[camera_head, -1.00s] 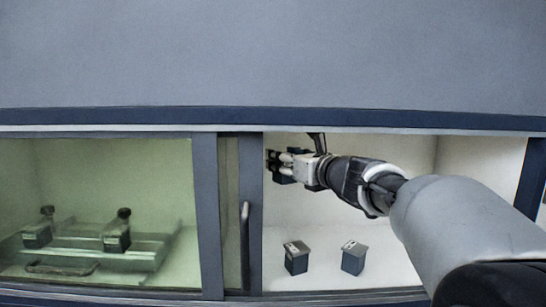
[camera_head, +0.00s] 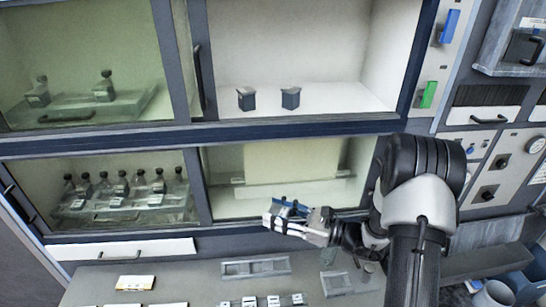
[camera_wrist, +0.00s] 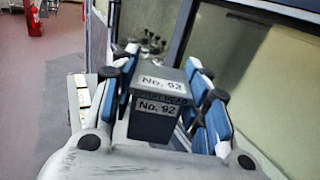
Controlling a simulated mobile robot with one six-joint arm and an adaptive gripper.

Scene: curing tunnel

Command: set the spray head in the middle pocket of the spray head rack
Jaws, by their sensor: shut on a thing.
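My gripper (camera_head: 284,213) is in front of the lower cabinet opening, above the bench. In the wrist view its blue-padded fingers are shut on a dark box-shaped block (camera_wrist: 153,124) with two white "No. 92" labels, which I take to be the spray head. The head view mostly hides the block behind the fingers. Below, on the bench, lies a flat grey rack with recesses (camera_head: 255,267), apparently empty. A smaller grey holder (camera_head: 350,283) lies to its right. I cannot tell which is the spray head rack, and no middle pocket shows clearly.
Two dark blocks (camera_head: 246,99) (camera_head: 290,98) stand in the upper right compartment. Glass panes cover the left compartments; several bottles (camera_head: 120,188) stand in the lower one. A row of labelled blocks (camera_head: 272,302) is at the front bench edge. Bare bench (camera_head: 195,275) shows left of the grey rack.

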